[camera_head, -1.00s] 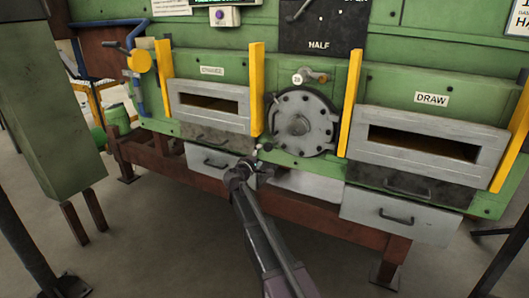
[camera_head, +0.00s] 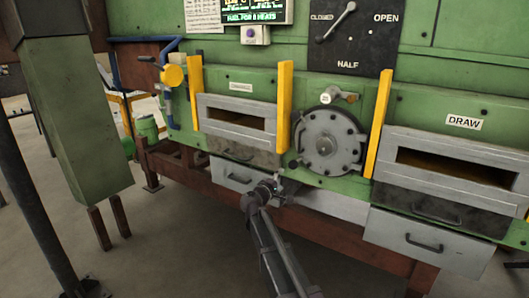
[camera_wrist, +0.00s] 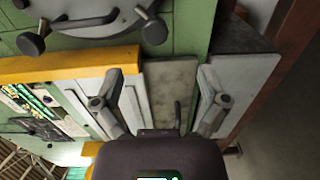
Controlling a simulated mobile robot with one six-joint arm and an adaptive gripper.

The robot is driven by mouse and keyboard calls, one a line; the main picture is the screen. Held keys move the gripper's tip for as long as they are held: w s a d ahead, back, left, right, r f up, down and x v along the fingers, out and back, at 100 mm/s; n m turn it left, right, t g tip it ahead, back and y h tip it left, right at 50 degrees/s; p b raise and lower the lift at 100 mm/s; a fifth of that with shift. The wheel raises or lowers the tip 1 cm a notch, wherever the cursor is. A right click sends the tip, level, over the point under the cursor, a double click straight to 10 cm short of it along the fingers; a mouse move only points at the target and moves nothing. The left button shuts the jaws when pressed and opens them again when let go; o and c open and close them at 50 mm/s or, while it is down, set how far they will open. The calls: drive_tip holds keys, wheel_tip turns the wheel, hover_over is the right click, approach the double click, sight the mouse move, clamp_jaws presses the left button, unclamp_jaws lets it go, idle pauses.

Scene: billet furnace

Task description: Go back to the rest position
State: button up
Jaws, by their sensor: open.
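My gripper (camera_head: 274,188) is in front of the green furnace (camera_head: 260,80), low and left of the round bolted hatch (camera_head: 328,141). In the wrist view my gripper (camera_wrist: 160,105) has its two fingers spread apart, with nothing between them. Beyond the fingers in that view are a grey panel (camera_wrist: 172,88) and a dark handle. Any gap between the fingers and the furnace front is hard to judge.
The furnace front has a left slot door (camera_head: 236,117) and a right slot door marked DRAW (camera_head: 455,160), with yellow posts (camera_head: 284,105) beside them. Drawers (camera_head: 422,236) sit below. A green post (camera_head: 75,125) stands at left.

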drive_tip(key=s+d+f+m+g+y, duration=0.1)
drive_tip(key=s+d+f+m+g, duration=0.4)
drive_tip(key=s, duration=0.3)
drive_tip(key=s+d+f+m+g+y, duration=0.1)
drive_tip(key=s+d+f+m+g, duration=0.15)
drive_tip(key=s+d+f, duration=0.45)
drive_tip(key=s+a+f+m+g+y, duration=0.1)
drive_tip(key=s+a+f+g+y, duration=0.15)
drive_tip(key=s, duration=0.45)
drive_tip(key=s+a+f+m+g+y, duration=0.1)
drive_tip(key=s+g+y, duration=0.15)
drive_tip(key=s, duration=0.35)
drive_tip(key=s+a+f+m+g+y, duration=0.1)
drive_tip(key=s+a+f+g+y, duration=0.1)
drive_tip(key=s+y, duration=0.35)
wheel_tip(320, 180, up, 20)
drive_tip(key=s+h+p, duration=0.1)
drive_tip(key=p, duration=1.9)
drive_tip(key=shift+s+a+h+p, duration=0.2)
drive_tip(key=shift+s+h+p, duration=0.1)
drive_tip(key=shift+h+p, duration=0.05)
